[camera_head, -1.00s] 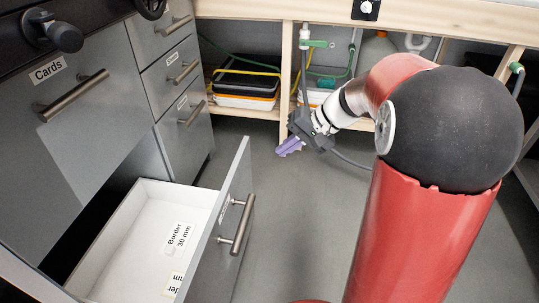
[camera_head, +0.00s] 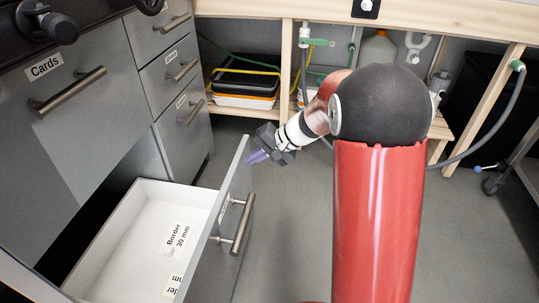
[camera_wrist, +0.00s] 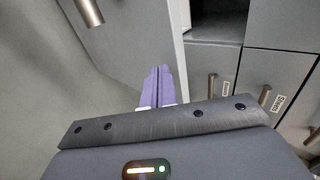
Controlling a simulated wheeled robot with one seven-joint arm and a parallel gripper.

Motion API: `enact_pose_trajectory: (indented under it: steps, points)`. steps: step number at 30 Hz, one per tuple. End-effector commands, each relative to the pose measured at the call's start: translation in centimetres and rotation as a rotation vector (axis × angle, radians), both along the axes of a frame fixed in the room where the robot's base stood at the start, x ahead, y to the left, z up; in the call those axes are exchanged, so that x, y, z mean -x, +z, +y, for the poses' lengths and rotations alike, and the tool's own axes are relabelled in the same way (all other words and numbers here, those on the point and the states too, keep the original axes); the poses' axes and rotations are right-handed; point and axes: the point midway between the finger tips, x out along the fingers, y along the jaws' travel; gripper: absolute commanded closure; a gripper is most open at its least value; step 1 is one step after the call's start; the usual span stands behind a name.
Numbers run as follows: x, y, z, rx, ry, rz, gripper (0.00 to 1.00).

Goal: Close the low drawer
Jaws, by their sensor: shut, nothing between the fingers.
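The low drawer (camera_head: 133,213) is pulled well out of the grey cabinet, with its white inside showing and labels reading "Border 30 mm" on its floor. Its grey front panel (camera_head: 225,232) carries a bar handle (camera_head: 238,224). My gripper (camera_head: 256,157) has purple fingers, closed together and empty. In the head view it appears near the far top end of the drawer front; I cannot tell whether it touches. In the wrist view the purple fingers (camera_wrist: 157,84) appear against a grey panel (camera_wrist: 150,40), with a bar handle (camera_wrist: 90,12) at upper left.
The closed "Cards" drawer (camera_head: 65,82) is above the open one. A stack of smaller drawers (camera_head: 182,80) stands beside it. A wooden bench (camera_head: 440,28) with trays (camera_head: 245,84) beneath is at the back. The floor right of the drawer is clear.

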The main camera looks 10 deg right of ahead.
Motion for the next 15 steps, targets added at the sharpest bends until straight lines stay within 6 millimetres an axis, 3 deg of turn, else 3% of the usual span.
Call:
enact_pose_trajectory:
  steps: [5, 15]
  points:
    - [-0.3, -0.03, 0.95, -0.001, 0.001, 0.002, 1.0]
    - [-0.34, -0.02, 1.01, 0.0, 0.0, 0.001, 1.0]
